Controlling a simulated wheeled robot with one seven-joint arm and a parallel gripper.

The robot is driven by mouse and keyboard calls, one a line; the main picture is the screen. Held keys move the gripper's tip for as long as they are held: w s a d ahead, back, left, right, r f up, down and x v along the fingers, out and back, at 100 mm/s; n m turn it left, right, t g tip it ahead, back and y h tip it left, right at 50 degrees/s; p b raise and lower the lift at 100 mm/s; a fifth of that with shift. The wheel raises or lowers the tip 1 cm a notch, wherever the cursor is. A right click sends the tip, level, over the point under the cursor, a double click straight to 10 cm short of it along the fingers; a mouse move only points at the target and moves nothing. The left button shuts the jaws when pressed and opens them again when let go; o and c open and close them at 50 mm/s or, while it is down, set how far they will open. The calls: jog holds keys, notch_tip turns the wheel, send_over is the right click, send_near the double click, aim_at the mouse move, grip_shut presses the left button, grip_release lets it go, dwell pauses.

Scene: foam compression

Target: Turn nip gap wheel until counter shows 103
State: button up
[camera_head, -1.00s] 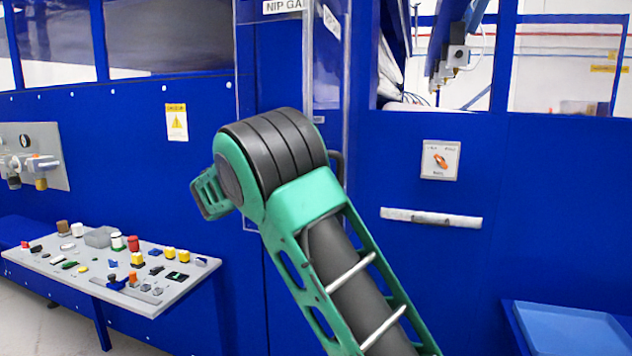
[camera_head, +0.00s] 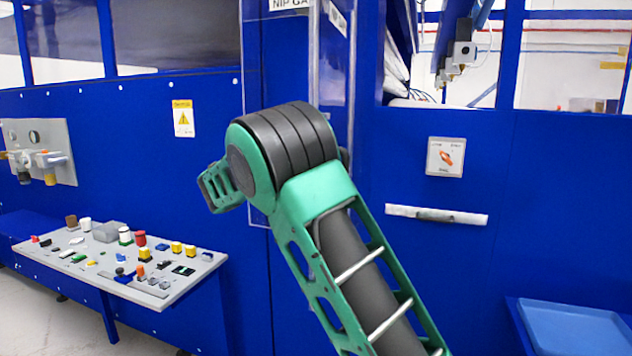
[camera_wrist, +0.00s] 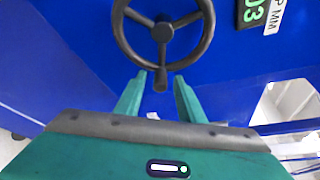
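The nip gap wheel (camera_wrist: 204,42), a dark ring with spokes, shows at the top of the wrist view, its upper rim cut off. A dark handle (camera_wrist: 160,82) hangs near its lower rim. My gripper (camera_wrist: 160,87) is open, with one green finger on each side of the handle and gaps visible between. The counter (camera_wrist: 252,12) is at the top right, tilted and cut off by the frame edge; its green digits "03" show, and anything before them is out of frame. In the head view my arm hides the wheel and counter.
A clear guard panel (camera_head: 333,60) with a metal edge stands behind my arm. A handle bar (camera_head: 436,215), a switch plate (camera_head: 445,157) and a blue tray (camera_head: 575,328) are at the right.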

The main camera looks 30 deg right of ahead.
jog(key=v, duration=1)
jog(key=shift+a, duration=0.35)
